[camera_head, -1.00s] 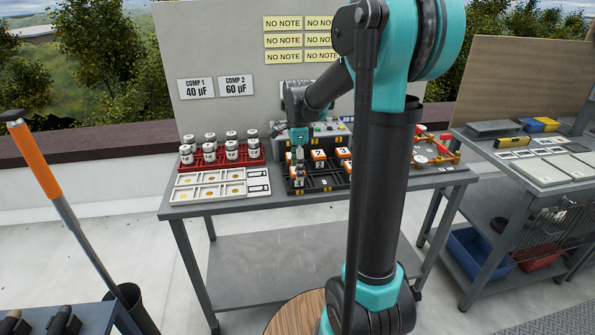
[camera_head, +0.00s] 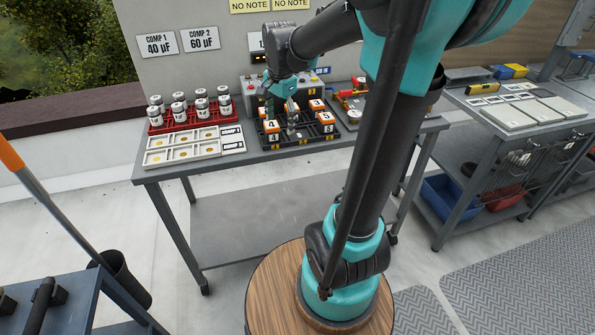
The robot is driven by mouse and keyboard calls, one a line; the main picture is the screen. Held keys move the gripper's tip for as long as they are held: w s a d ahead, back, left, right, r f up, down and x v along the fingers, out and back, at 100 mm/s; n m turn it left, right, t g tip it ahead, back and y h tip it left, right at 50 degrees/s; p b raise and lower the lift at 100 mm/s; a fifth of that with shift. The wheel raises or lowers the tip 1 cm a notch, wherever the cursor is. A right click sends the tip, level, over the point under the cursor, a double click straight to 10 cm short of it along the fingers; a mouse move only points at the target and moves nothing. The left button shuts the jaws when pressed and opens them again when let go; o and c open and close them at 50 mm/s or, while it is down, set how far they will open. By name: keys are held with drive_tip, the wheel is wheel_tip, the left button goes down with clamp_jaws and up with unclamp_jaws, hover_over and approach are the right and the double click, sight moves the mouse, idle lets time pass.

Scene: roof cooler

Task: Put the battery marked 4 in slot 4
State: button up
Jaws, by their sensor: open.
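A dark battery rack (camera_head: 300,139) stands on the grey workbench, with small orange and white batteries in it. The battery marked 4 (camera_head: 271,126) sits at the rack's front left, above a front label that seems to read 4. I cannot tell whether it is fully seated. A battery that seems marked 5 (camera_head: 327,118) is at the right. My gripper (camera_head: 291,121) points down over the rack's middle, just right of the battery marked 4, and looks apart from it. Its jaws are open and hold nothing visible. My gripper and arm hide part of the rack behind.
A red tray (camera_head: 180,126) of white canisters and white sorting trays (camera_head: 196,145) lie left of the rack. A grey control box (camera_head: 250,88) stands behind it. Red and yellow equipment (camera_head: 352,97) is at the right. The bench's front strip is clear.

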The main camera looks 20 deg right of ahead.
drive_tip(key=s+d+f+n+t, duration=0.2)
drive_tip(key=s+f+n, duration=1)
drive_tip(key=s+f, duration=0.2)
drive_tip(key=shift+s+d+t, duration=0.15)
drive_tip(key=shift+s+t, duration=0.25)
drive_tip(key=shift+s, duration=0.6)
